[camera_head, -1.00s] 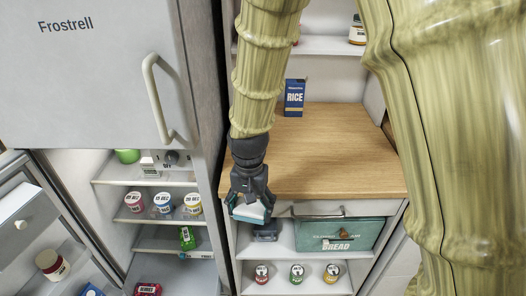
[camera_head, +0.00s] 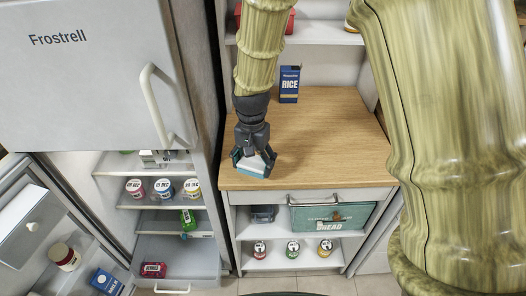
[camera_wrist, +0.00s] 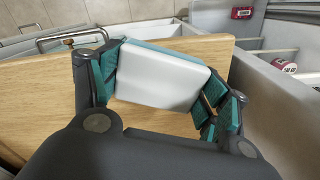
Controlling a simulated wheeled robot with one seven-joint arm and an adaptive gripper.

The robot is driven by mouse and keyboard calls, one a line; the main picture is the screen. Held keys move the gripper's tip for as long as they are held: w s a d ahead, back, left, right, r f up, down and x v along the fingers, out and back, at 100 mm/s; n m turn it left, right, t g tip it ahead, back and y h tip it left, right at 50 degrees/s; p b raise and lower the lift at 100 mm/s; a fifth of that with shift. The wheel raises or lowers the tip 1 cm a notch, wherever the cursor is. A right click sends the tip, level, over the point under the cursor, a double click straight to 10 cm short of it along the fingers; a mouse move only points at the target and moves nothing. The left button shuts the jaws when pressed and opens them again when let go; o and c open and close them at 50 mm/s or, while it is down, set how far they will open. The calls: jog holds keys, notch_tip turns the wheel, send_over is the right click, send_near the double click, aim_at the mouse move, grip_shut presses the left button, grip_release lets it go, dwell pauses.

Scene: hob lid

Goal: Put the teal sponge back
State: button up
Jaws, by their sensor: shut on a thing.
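The sponge (camera_wrist: 165,78) is a block with a white face and a teal layer along its far edge. My gripper (camera_head: 254,163) is shut on it, with one finger at each end in the wrist view. In the head view the sponge (camera_head: 253,168) hangs below the fingers at the front left of the wooden worktop (camera_head: 330,140). I cannot tell whether it touches the wood.
A blue rice box (camera_head: 290,85) stands at the back of the worktop. The open fridge (camera_head: 150,185) with jars is at the left. The worktop's middle and right are clear.

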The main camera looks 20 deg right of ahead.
jog(key=w+d, duration=0.1)
jog(key=w, duration=0.1)
jog(key=w+d+p, duration=0.1)
jog(key=w+d, duration=0.1)
jog(key=w+d+p, duration=0.1)
jog(key=w, duration=0.1)
jog(key=shift+d+f, duration=0.3)
jog(key=shift+d, duration=0.05)
jog(key=shift+f+p, duration=0.7)
jog(key=shift+f, duration=1.1)
jog(key=shift+f, duration=0.15)
jog(key=o, duration=1)
notch_tip(320, 180, up, 12)
jog(key=b, duration=0.3)
jog(key=shift+r, duration=0.2)
